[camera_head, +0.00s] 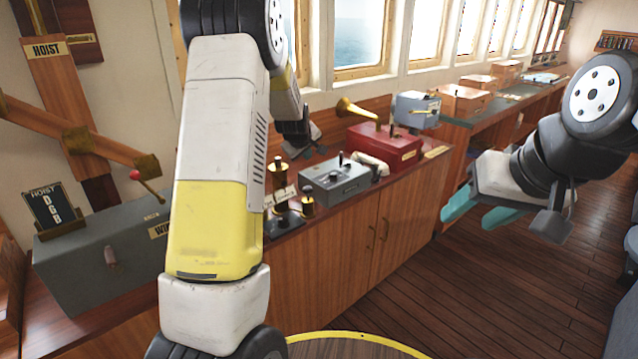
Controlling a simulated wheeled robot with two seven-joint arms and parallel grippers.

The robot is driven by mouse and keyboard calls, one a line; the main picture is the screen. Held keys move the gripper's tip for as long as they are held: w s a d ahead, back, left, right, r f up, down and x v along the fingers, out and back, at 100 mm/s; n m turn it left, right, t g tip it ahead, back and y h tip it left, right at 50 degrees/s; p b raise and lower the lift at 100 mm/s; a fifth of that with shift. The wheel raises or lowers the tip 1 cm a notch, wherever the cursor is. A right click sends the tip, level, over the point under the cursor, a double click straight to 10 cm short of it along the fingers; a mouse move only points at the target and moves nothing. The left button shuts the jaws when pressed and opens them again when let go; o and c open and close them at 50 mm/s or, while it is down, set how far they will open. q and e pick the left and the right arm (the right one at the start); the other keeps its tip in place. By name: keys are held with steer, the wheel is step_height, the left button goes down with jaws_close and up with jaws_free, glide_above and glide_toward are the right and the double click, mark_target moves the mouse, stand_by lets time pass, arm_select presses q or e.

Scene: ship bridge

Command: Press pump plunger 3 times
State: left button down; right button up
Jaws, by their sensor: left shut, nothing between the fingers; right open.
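On the counter, two small brass posts with dark knobs, (279,178) and (307,203), stand on a dark base, partly hidden by my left arm. A red box (384,148) with a brass horn (357,111) and a small upright post on top stands further along. I cannot tell for certain which of these is the pump plunger. My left gripper (306,151) is shut and empty above the counter, behind the brass posts in the picture; its tips are small and dark. My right gripper (497,215) is open and empty over the floor, its teal fingers apart.
A grey box with small levers (336,183) stands between the posts and the red box. A blue-grey box (416,112) stands beyond. At left are a large grey winch box (95,255) and a red-knobbed lever (146,184). The wooden floor (480,300) is clear.

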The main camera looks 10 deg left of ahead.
mark_target(308, 188)
arm_select(q)
steer(key=shift+f, duration=4.35)
steer(key=shift+f, duration=0.1)
steer(key=shift+f, duration=0.35)
steer(key=shift+s+f, duration=0.1)
steer(key=shift+f, duration=1.45)
steer(key=shift+r, duration=2)
steer(key=shift+r, duration=2.5)
